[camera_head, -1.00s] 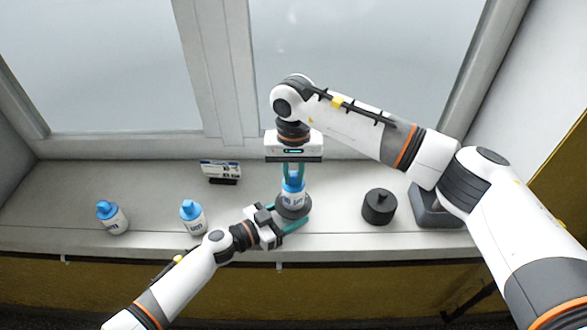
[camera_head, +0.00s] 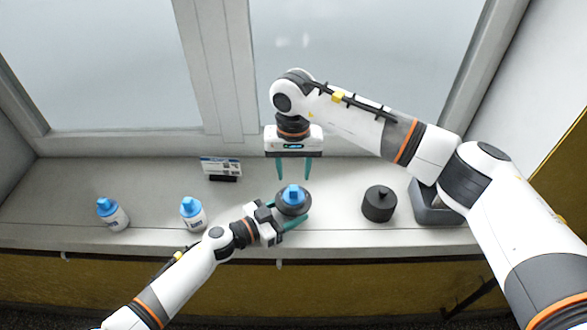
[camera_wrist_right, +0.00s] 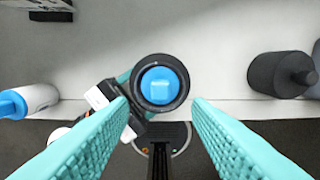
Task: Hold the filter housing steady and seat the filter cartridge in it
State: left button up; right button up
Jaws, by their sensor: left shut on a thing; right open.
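The dark round filter housing (camera_head: 281,208) stands on the sill; its round rim (camera_wrist_right: 183,95) shows in the right wrist view. The filter cartridge (camera_head: 293,194) sits inside it, with only its blue top showing, roughly centred in the wrist view (camera_wrist_right: 160,85). How deep it sits is hidden. My left gripper (camera_head: 291,212) is shut on the housing from the front left, one teal finger on each side. My right gripper (camera_head: 293,178) is open and empty above the cartridge, its fingers apart and clear of it.
Two white bottles with blue tops, one far left (camera_head: 112,214) and one nearer (camera_head: 193,212), stand on the sill (camera_head: 150,185). A small label card (camera_head: 221,168) stands behind. A black knobbed cylinder (camera_head: 379,206) and a dark grey bin (camera_head: 432,207) are at right.

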notch_tip(320, 180, up, 7)
jog(key=shift+f, duration=0.2)
dwell(0.4)
pick_arm(q)
jog(key=o, duration=0.8)
jog(key=shift+o, duration=0.2)
